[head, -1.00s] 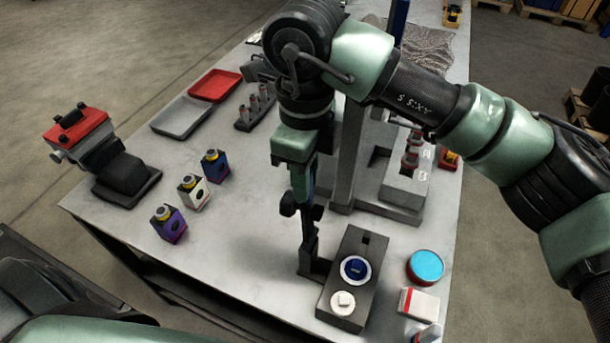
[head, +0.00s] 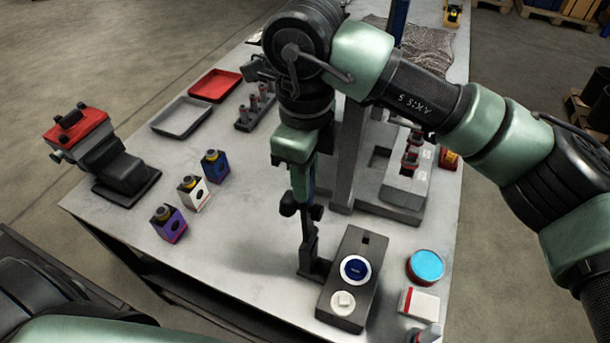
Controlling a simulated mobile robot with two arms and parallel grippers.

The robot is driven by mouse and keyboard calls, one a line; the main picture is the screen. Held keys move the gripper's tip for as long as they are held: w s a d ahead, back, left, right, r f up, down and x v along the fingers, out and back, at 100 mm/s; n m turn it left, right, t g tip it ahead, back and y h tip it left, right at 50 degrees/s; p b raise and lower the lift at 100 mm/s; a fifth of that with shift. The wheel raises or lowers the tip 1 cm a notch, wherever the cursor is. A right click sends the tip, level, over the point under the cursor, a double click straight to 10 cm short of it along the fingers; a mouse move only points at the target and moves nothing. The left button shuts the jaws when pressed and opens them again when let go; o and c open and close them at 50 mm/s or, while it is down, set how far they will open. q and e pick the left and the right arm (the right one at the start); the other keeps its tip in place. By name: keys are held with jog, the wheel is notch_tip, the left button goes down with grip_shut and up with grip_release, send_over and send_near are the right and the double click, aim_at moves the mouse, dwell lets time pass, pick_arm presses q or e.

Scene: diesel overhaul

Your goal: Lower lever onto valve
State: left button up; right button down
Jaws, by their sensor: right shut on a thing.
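My right gripper (head: 302,210) points down over the front of the table, shut on a dark upright lever (head: 309,236). The lever's lower end meets a small dark bracket (head: 314,268) at the left side of a grey block (head: 368,262). The lever stands nearly upright, beside the block and not over its top. On the block's top are a white-rimmed blue disc (head: 355,269) and a white round piece (head: 343,303); I cannot tell which one is the valve. The fingers partly hide the lever's upper end. My left gripper is not in view.
A grey column stand (head: 347,160) rises close behind my right gripper. A blue-topped tin (head: 426,266) and a white-red box (head: 419,304) lie right of the block.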

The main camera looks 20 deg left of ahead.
jog(key=shift+d+f+b, duration=0.1)
jog(key=shift+d+b, duration=0.15)
jog(key=shift+b, duration=0.3)
pick_arm(q)
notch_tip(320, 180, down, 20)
jog(key=b, duration=1.9)
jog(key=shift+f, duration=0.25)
pick_arm(e)
jog(key=d+f+y, duration=0.2)
jog(key=d+y, duration=0.5)
jog(key=d, duration=0.3)
jog(key=shift+s+d+f, duration=0.15)
jog(key=shift+d+f, duration=0.15)
jog(key=shift+f, duration=0.05)
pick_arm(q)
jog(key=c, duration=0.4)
pick_arm(e)
jog(key=c, duration=1.3)
grip_release()
jog(key=shift+c, duration=0.2)
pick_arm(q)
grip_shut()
pick_arm(e)
jog(key=shift+o, duration=0.3)
pick_arm(q)
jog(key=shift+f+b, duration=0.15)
jog(key=shift+b, duration=0.2)
pick_arm(e)
jog(key=v, duration=0.8)
